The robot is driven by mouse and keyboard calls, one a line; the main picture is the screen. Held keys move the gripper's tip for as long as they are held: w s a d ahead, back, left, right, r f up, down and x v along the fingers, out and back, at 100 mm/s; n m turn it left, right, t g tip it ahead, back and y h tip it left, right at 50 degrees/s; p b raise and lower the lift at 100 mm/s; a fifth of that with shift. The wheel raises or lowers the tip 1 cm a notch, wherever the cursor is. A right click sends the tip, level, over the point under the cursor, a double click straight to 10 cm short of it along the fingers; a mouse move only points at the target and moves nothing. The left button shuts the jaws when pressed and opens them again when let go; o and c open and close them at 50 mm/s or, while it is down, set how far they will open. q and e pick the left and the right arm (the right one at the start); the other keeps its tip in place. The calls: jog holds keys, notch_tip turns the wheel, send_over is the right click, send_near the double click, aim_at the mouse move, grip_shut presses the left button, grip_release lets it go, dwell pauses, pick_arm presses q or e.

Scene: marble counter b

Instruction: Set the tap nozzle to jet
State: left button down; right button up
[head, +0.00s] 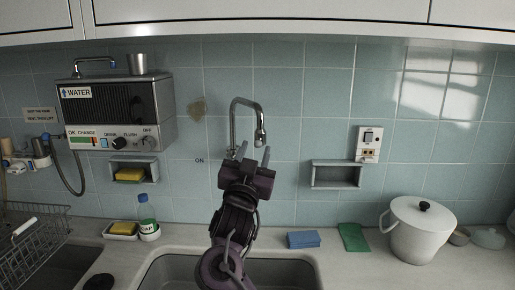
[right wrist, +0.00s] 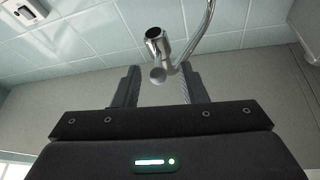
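The chrome tap (head: 232,115) has a tall curved spout against the tiled wall, above the sink. Its nozzle (head: 260,136) hangs at the spout's right end. In the right wrist view the nozzle (right wrist: 157,42) shows just beyond my fingers, between their lines. My right gripper (head: 253,155) is raised over the sink with its fingers apart and pointing up, a little below the nozzle in the head view. The gripper (right wrist: 158,88) looks empty, and I see no contact with the nozzle. The nozzle's setting is too small to tell. My left gripper is out of view.
A water heater (head: 118,112) hangs at left above a soap bottle (head: 147,214). A sink (head: 170,268) lies below my right arm. A white pot (head: 420,232), a blue sponge (head: 304,240) and a green cloth (head: 354,237) are on the counter at right.

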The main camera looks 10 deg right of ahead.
jog(key=v, duration=0.3)
jog(key=shift+s+a+f+b, duration=0.1)
jog(key=shift+s+a+b, duration=0.05)
jog(key=shift+s+b, duration=0.2)
